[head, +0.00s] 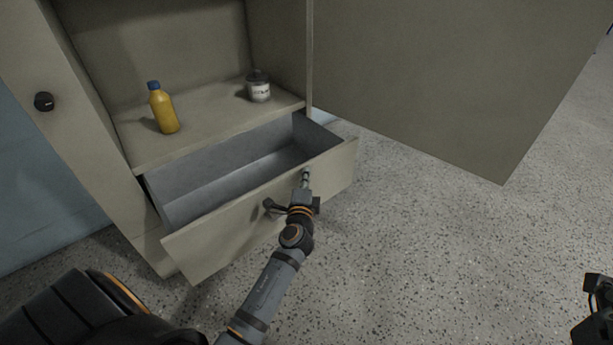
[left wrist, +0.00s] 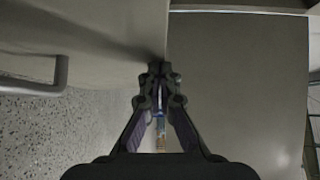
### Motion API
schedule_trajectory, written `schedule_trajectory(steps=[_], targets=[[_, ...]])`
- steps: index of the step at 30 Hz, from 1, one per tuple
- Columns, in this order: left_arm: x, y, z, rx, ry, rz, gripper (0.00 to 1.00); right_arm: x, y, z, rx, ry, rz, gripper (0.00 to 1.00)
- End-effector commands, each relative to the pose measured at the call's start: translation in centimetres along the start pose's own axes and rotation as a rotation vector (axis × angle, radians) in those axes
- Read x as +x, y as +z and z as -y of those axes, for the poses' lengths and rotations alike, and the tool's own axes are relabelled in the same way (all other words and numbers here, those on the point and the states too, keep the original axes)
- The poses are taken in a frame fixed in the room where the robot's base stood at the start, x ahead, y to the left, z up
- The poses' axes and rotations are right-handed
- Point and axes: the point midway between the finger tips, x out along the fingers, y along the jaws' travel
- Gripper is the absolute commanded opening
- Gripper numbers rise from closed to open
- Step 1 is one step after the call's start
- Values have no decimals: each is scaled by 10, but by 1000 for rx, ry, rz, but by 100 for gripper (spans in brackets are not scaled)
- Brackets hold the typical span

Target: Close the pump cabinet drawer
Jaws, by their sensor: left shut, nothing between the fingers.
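The pump cabinet drawer (head: 215,225) is pulled out, its empty grey inside showing below the cabinet shelf. A dark bar handle (head: 271,206) is on its front, partly hidden by my left gripper. My left gripper (head: 306,176) is shut and empty, its tips at the drawer front near the top edge, right of the handle. I cannot tell whether they touch it. In the left wrist view the shut fingertips (left wrist: 160,68) are beside the edge of a pale panel with a bar handle (left wrist: 50,82). My right gripper (head: 600,298) is only partly visible at the right edge.
A yellow bottle with a blue cap (head: 162,109) and a small labelled jar (head: 258,87) stand on the shelf (head: 205,122) above the drawer. A cabinet door (head: 450,75) stands open at the right. The speckled floor (head: 430,250) in front is clear.

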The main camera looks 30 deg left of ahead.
Motion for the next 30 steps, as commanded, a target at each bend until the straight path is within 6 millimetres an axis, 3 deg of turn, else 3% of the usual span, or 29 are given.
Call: schedule_trajectory(steps=[5, 21, 30], targets=[[17, 17, 2, 8, -5, 0, 0, 0, 0, 0, 0, 0, 1, 83], [131, 132, -1, 4, -3, 5, 0, -23, 2, 3, -14, -1, 2, 83], [174, 175, -1, 2, -2, 3, 0, -38, 4, 4, -26, 4, 1, 83]])
